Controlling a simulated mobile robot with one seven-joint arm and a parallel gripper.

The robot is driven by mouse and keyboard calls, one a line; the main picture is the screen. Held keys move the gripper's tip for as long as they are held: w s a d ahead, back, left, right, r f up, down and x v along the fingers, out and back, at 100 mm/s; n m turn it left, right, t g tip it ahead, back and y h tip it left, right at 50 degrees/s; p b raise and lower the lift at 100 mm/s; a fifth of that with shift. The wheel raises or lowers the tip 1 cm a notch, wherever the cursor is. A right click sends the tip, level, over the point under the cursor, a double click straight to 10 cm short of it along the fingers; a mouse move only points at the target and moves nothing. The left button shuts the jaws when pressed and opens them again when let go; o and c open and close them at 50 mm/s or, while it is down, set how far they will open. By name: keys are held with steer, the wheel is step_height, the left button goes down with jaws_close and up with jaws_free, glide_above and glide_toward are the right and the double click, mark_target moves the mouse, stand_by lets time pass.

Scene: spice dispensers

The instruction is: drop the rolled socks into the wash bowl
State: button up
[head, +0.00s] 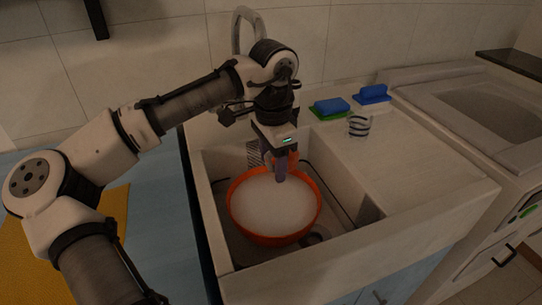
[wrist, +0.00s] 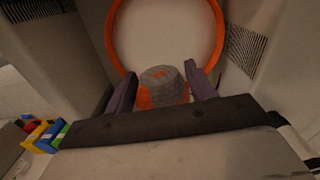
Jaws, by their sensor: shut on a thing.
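The orange wash bowl (head: 268,239) sits in the sink basin and holds a pale, whitish fill. Its orange rim (wrist: 221,38) also shows beyond the fingers in the wrist view. My gripper (head: 281,172) points down over the back part of the bowl in the head view. In the wrist view, my gripper (wrist: 160,70) is shut on the grey and orange rolled socks (wrist: 163,86), held between its two purple fingers. In the head view the socks (head: 293,160) are mostly hidden behind the fingers, with an orange bit showing. Their height above the bowl is hard to tell.
The sink walls (head: 350,246) surround the bowl, and a faucet (head: 240,28) rises behind. A striped glass (head: 360,125), a blue sponge on green (head: 331,107) and another blue sponge (head: 374,93) stand on the ledge at right. Colourful items (wrist: 43,135) show at lower left in the wrist view.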

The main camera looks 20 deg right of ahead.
steer(key=shift+f+b, duration=2.8)
steer(key=shift+f, duration=0.1)
steer(key=o, duration=1.1)
steer(key=shift+c, duration=0.2)
steer(key=shift+r, duration=0.1)
step_height(320, 180, up, 14)
steer(key=shift+f+p, duration=0.15)
steer(key=shift+p, duration=0.7)
